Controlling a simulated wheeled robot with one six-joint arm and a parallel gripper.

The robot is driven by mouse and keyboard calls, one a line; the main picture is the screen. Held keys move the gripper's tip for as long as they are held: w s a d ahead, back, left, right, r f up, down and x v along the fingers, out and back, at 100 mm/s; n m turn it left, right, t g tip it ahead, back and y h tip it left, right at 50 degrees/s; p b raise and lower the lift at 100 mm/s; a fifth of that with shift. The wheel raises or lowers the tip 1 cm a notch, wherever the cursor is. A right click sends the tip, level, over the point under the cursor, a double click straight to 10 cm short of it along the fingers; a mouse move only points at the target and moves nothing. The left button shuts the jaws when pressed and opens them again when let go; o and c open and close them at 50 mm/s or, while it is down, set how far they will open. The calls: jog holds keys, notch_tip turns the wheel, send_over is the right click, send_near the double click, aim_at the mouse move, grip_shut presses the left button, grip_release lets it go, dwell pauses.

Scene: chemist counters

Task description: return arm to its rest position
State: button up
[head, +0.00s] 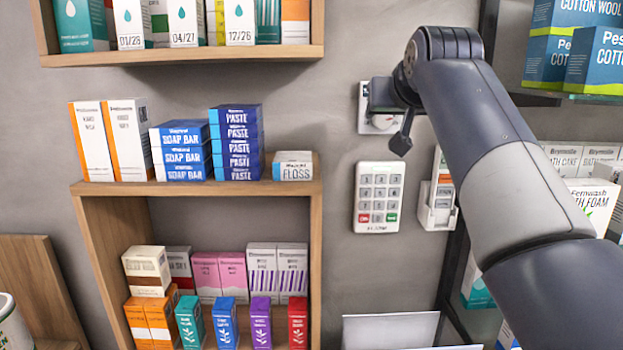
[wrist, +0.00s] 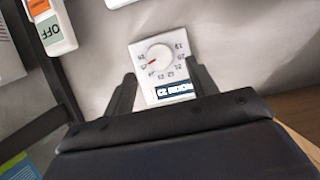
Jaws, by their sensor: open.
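My gripper (wrist: 163,78) is open and empty. In the wrist view its two dark fingers stand apart, with a white dial (wrist: 156,60) showing beyond the gap. In the head view my arm reaches in from the lower right, bends at the top and points to the wall. My gripper (head: 404,135) shows there in front of a white wall plate (head: 366,122), mostly hidden. I cannot tell whether the fingers touch the dial.
A white keypad (head: 379,197) and a wall holder (head: 438,202) are below my gripper. A wooden shelf unit (head: 197,187) with several boxes is to the left. Shelves with cotton wool boxes (head: 596,57) are at the right, close to my arm.

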aim_at(384, 118)
jog(key=x, duration=0.4)
jog(key=shift+p, duration=0.35)
